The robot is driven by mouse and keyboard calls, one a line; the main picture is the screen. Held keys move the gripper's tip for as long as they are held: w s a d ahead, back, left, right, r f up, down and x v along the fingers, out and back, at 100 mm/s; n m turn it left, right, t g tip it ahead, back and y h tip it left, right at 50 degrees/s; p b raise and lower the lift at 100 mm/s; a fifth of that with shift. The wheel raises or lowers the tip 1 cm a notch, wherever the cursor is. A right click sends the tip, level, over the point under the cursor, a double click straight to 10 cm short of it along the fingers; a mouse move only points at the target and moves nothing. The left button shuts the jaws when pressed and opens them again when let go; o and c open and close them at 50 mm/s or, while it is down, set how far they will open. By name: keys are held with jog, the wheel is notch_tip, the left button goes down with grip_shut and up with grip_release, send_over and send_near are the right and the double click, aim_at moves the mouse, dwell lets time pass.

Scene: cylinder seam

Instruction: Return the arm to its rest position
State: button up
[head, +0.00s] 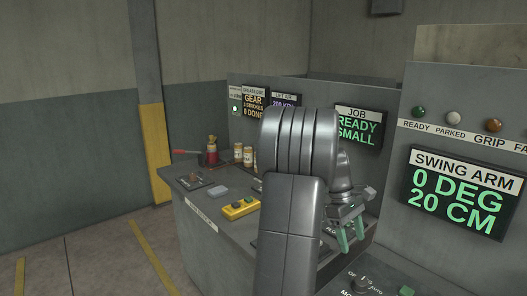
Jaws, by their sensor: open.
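My arm (290,190) rises in the middle of the head view and bends over at the top. My gripper (346,240) hangs at its right side, pointing down, with two green fingertips apart and nothing seen between them. It is over or in front of the grey console (192,235); its exact height above the surface cannot be told. My arm hides the middle of the console top.
The console top holds a yellow control box (240,208), a red-handled tool (211,152), several small cans (243,153) and a grey block (218,192). The swing arm display (463,193) reads 0 DEG, 20 CM. The job display (357,128) reads READY SMALL. Floor at left is clear.

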aim_at(360, 280)
jog(key=x, duration=1.2)
jog(key=shift+s+d+f+p, duration=0.1)
jog(key=shift+f+p, duration=0.05)
jog(key=shift+p, duration=0.25)
jog(key=shift+f+n+b, duration=0.15)
jog(key=shift+n+b, duration=0.25)
jog(key=shift+n, duration=0.1)
jog(key=shift+n+t+h+b, duration=0.4)
jog(key=shift+n+h+b, duration=0.1)
jog(key=shift+n, duration=0.6)
jog(key=n+t+b, duration=0.1)
jog(key=n, duration=0.1)
jog(key=n+t+b, duration=0.1)
jog(key=n, duration=0.2)
jog(key=shift+s+h, duration=0.15)
jog(key=shift+h, duration=0.15)
jog(key=v, duration=1.4)
jog(key=shift+s+n, duration=0.15)
jog(key=shift+n, duration=0.25)
